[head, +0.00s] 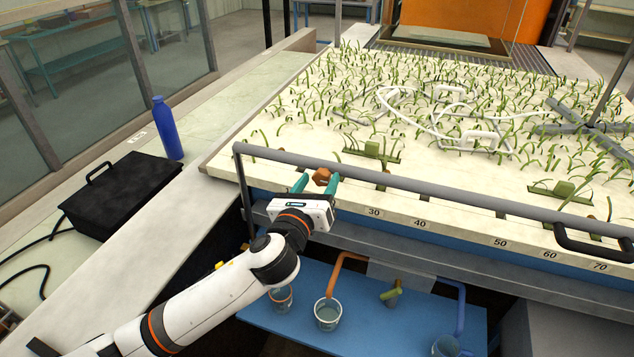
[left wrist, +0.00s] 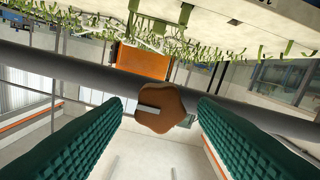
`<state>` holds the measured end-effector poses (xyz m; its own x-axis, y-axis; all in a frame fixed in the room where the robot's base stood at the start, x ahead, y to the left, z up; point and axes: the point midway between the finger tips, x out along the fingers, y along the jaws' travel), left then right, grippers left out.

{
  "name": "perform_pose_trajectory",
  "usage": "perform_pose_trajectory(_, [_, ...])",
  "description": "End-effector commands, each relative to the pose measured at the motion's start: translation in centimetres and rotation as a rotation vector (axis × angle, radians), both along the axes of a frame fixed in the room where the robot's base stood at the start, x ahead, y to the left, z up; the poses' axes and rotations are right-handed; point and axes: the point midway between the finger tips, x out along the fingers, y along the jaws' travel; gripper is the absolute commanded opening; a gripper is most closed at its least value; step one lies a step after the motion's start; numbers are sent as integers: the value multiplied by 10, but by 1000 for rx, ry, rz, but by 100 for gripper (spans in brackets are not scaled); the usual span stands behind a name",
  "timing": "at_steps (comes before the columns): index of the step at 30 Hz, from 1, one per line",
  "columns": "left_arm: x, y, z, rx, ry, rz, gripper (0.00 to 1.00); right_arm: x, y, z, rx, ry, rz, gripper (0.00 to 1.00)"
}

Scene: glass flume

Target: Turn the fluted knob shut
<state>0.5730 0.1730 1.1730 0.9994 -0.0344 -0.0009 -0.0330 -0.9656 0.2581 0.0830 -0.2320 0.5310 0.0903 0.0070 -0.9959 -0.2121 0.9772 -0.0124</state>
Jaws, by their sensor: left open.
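The fluted knob (head: 321,176) is orange-brown and sits by the grey rail at the flume's near edge. In the left wrist view the knob (left wrist: 165,108) shows rounded lobes and a small grey bar on its face. My left gripper (head: 317,185) is open, with its teal fingers on either side of the knob. In the left wrist view, the ribbed fingers (left wrist: 160,108) show a gap on both sides of the knob. Whether the knob lies fully between the fingertips in depth is hard to tell. My right gripper is not in view.
The grey rail (head: 420,190) runs along the flume front, with a black handle (head: 592,246) at right. A black case (head: 124,195) and blue bottle (head: 167,130) stand at left.

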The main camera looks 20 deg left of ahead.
Motion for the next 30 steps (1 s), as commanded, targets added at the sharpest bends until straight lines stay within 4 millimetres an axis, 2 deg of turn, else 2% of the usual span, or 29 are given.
perform_pose_trajectory(2, [0, 0, 0, 0, 0, 0, 53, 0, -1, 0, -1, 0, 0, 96])
perform_pose_trajectory(9, [0, 0, 0, 0, 0, 0, 16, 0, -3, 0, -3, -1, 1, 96])
perform_pose_trajectory(11, [0, 0, 0, 0, 0, 0, 9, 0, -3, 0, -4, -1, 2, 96])
perform_pose_trajectory(20, [0, 0, 0, -43, 1, 0, 9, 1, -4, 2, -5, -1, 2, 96])
perform_pose_trajectory(30, [0, 1, 1, -273, 9, 0, 9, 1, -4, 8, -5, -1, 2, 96])
